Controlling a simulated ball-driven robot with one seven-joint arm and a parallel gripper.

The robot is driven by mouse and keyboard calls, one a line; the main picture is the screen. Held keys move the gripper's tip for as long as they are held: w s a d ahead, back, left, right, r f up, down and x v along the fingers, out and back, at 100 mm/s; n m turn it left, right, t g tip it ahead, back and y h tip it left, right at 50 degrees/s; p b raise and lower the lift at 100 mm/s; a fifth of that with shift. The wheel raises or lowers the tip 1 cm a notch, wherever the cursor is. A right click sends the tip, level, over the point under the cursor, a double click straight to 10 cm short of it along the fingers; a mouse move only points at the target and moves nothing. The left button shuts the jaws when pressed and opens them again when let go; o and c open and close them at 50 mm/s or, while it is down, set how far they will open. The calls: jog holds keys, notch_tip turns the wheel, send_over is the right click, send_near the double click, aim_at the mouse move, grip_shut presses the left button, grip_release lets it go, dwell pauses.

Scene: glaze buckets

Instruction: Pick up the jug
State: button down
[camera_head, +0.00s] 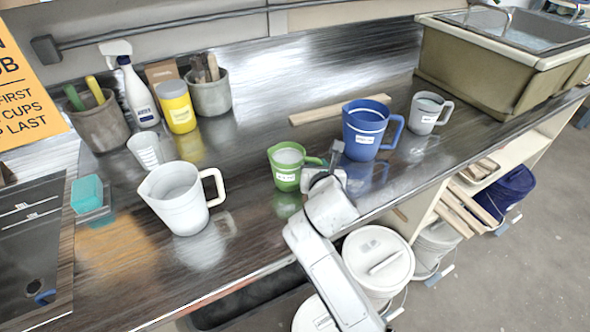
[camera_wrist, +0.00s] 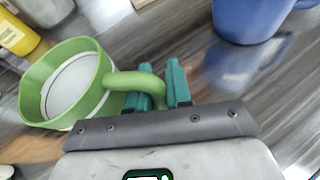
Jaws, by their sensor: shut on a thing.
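A small green jug (camera_head: 287,168) with a white label and a pale inside stands upright near the front edge of the counter. In the wrist view the green jug (camera_wrist: 62,88) is at the left, its handle reaching toward the teal fingers. My gripper (camera_wrist: 161,86) is shut on this handle, one finger on each side. In the head view my gripper (camera_head: 333,160) is at the jug's right side. I cannot tell whether the jug's base touches the counter. Other jugs are a large white one (camera_head: 176,199), a blue one (camera_head: 363,132) and a grey one (camera_head: 425,115).
The counter (camera_head: 240,262) is dark and shiny. A wooden strip (camera_head: 338,110) lies behind the jugs. A spray bottle (camera_head: 138,90), yellow tub (camera_head: 177,108) and tool pots stand at the back left. A sink (camera_head: 500,65) is at the right. Lidded buckets (camera_head: 378,262) stand below the front edge.

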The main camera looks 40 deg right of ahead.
aim_at(319, 160)
jog(key=shift+r, duration=0.3)
jog(key=shift+w+r, duration=0.1)
jog(key=shift+r, duration=1.2)
jog(key=s+a+r, duration=0.3)
jog(key=s+r, duration=0.7)
jog(key=s, duration=0.3)
jog(key=shift+s, duration=0.25)
jog(key=shift+s+a, duration=0.1)
dwell(0.8)
